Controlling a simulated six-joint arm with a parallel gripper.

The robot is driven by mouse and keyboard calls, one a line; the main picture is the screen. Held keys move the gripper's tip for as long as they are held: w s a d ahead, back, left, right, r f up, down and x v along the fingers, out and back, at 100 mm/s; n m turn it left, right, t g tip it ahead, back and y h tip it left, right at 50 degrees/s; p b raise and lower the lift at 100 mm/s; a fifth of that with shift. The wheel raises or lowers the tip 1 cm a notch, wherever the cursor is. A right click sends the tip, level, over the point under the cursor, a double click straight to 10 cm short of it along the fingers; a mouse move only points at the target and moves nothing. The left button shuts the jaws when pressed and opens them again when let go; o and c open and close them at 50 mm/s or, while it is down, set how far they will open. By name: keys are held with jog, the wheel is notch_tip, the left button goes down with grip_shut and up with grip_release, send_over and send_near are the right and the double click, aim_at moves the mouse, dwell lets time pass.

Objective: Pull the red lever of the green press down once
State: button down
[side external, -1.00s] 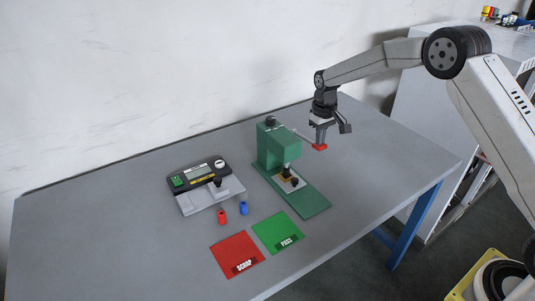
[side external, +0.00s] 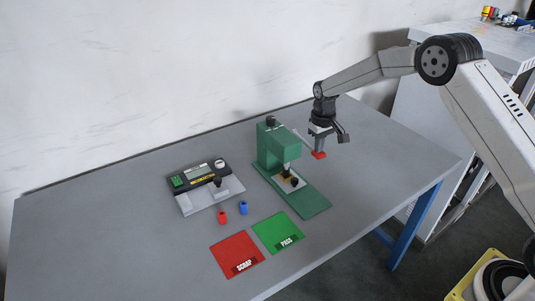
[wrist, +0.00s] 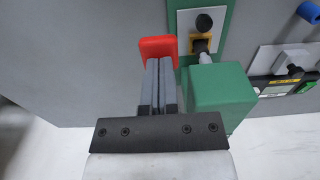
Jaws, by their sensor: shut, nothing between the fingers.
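The green press (side external: 272,150) stands on the table, and its block also shows in the wrist view (wrist: 222,88). Its red lever end (side external: 319,155) sticks out to the right on a thin rod sloping down from the press. My gripper (side external: 318,149) is shut and empty, pointing down directly over the red lever end and apparently touching its top. In the wrist view, the closed fingers (wrist: 161,66) overlap the red lever end (wrist: 157,45), hiding part of it. A dark piece sits in the yellow nest (side external: 286,179) below the press head.
A grey gauge device (side external: 205,185) stands left of the press. A red cylinder (side external: 222,217) and a blue cylinder (side external: 243,208) stand in front of it. A red SCRAP mat (side external: 233,252) and a green PASS mat (side external: 274,230) lie at the front. Table right of the press is clear.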

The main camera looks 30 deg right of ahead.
notch_tip(320, 180, up, 9)
dwell(1.3)
jog(key=shift+s, duration=0.15)
dwell(0.3)
jog(key=s+a+f+t, duration=0.1)
jog(key=s+a, duration=0.2)
jog(key=s, duration=1.1)
jog(key=s+a+f+t, duration=0.1)
jog(key=s+a, duration=0.2)
jog(key=s, duration=1)
jog(key=shift+s+t, duration=0.3)
jog(key=shift+s, duration=0.1)
